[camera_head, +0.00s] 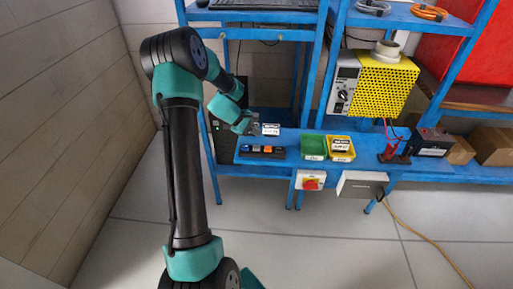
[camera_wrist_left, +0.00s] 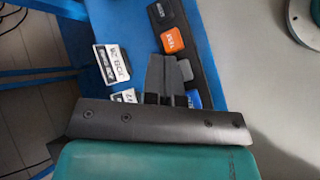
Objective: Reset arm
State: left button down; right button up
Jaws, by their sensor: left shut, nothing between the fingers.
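My left arm comes in from the left in the head view, and its gripper (camera_head: 250,128) is over the left end of the blue bench shelf. In the left wrist view the dark gripper fingers (camera_wrist_left: 168,68) are together with nothing between them. They are beside a white labelled block (camera_wrist_left: 112,64) and close to a dark holder with an orange block (camera_wrist_left: 172,40) and a blue block (camera_wrist_left: 193,98). The fingers partly hide this row. My right gripper is in neither view.
On the blue shelf (camera_head: 372,166) are a dark holder (camera_head: 262,153), a green bin (camera_head: 313,146) and a yellow bin (camera_head: 341,148). A yellow mesh power unit (camera_head: 385,87) stands behind. A red switch (camera_head: 311,184) is on the front. The floor in front is mostly clear.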

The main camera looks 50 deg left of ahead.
pick_arm(q)
jog(key=d+f+m+g, duration=0.1)
jog(key=d+f, duration=0.2)
jog(key=s+d+f+m+g, duration=0.1)
jog(key=d+f, duration=0.2)
jog(key=d+f+m+g, duration=0.1)
jog(key=d+f, duration=0.2)
jog(key=shift+s+d+f+y, duration=0.25)
jog(key=shift+d+f+y, duration=0.05)
jog(key=shift+d+f, duration=0.1)
jog(key=s+d+f+m+g, duration=0.1)
jog(key=s+d+f+m, duration=0.3)
jog(key=d, duration=0.4)
jog(key=s+d+f+m+g+y, duration=0.1)
jog(key=s+d+f+m, duration=0.3)
jog(key=d, duration=0.4)
jog(key=s+d+f+m+g, duration=0.1)
jog(key=s+d+f+m, duration=0.3)
jog(key=d, duration=0.5)
jog(key=shift+s+m+y, duration=0.4)
jog(key=shift+s+m, duration=0.1)
jog(key=shift+m, duration=0.4)
